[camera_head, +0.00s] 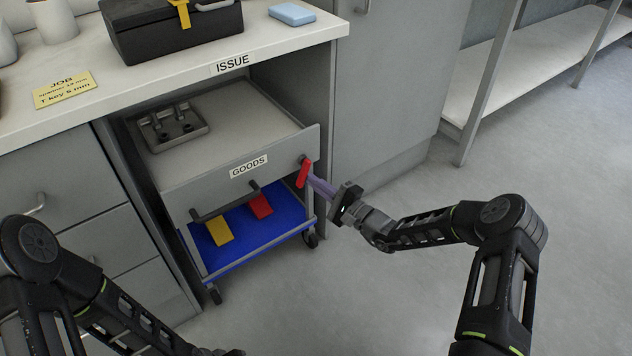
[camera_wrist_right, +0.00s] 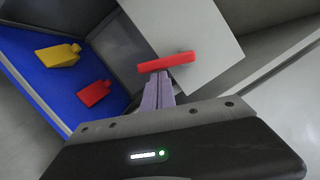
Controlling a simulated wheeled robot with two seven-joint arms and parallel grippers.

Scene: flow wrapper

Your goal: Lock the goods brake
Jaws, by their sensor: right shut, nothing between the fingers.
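The goods cart (camera_head: 243,165) stands under the counter, its grey front panel labelled GOODS. A red brake lever (camera_head: 303,173) sits at the right end of that panel, standing steeply and slightly tilted in the head view. It also shows in the right wrist view (camera_wrist_right: 166,62), just beyond my fingertips. My right gripper (camera_head: 318,186) is shut and empty, its purple fingers close to the lever from the right. I cannot tell whether they touch it. My left arm shows at the lower left, but its gripper fingers are not clearly visible.
A grey tray (camera_head: 173,127) sits on the cart top. The counter (camera_head: 150,90) carries a black toolbox (camera_head: 170,35) and a blue block (camera_head: 291,14). Floor at right is clear.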

